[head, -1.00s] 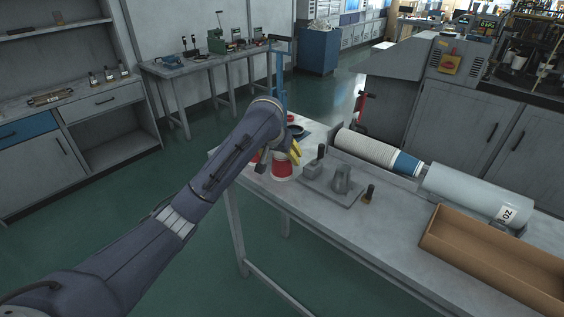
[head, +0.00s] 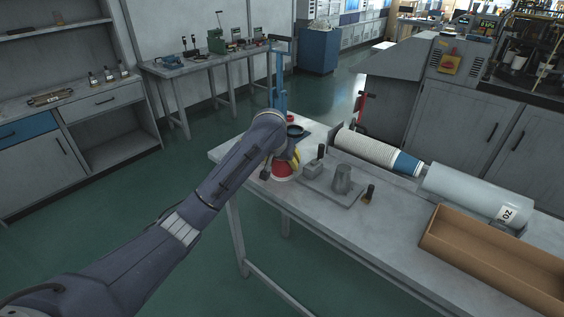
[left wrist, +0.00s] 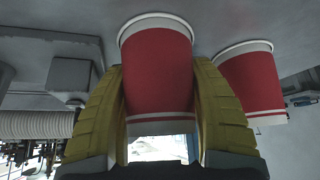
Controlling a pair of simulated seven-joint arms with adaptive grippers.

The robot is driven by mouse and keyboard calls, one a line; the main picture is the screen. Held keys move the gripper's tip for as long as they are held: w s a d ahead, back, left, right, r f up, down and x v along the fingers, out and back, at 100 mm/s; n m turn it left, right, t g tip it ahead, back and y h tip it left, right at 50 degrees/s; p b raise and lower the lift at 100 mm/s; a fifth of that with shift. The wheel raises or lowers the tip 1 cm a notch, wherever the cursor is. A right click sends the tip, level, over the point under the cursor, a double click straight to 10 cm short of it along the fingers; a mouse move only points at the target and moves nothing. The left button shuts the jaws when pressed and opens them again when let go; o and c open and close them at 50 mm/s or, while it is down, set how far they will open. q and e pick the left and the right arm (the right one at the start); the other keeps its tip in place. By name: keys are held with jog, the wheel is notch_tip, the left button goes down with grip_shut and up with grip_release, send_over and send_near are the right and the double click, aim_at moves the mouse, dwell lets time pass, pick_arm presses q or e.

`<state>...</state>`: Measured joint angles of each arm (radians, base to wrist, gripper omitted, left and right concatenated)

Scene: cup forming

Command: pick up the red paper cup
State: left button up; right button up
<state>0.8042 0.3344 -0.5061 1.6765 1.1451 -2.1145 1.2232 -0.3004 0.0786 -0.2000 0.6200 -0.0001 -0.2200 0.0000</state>
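The red paper cup (head: 282,169) stands rim-down on the near left part of the workbench, partly covered by my left gripper (head: 291,160). In the left wrist view the picture is upside down, and the red cup (left wrist: 158,75) with its white rim sits between the two yellow fingers (left wrist: 158,95). A finger lies close against each side, with no clear gap, so the gripper looks shut on it. The cup's rim appears to be still at the table. A second red cup (left wrist: 252,85) stands beside it, outside the finger. My right gripper is not in view.
A grey fixture plate (head: 333,190) with metal blocks stands just right of the cup. A ribbed roller (head: 365,147), a large grey cylinder (head: 468,190) and a brown tray (head: 495,250) lie farther right.

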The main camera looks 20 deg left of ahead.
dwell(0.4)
pick_arm(q)
notch_tip(320, 180, up, 20)
dwell(0.8)
dwell(0.4)
jog(key=shift+a+r, duration=0.1)
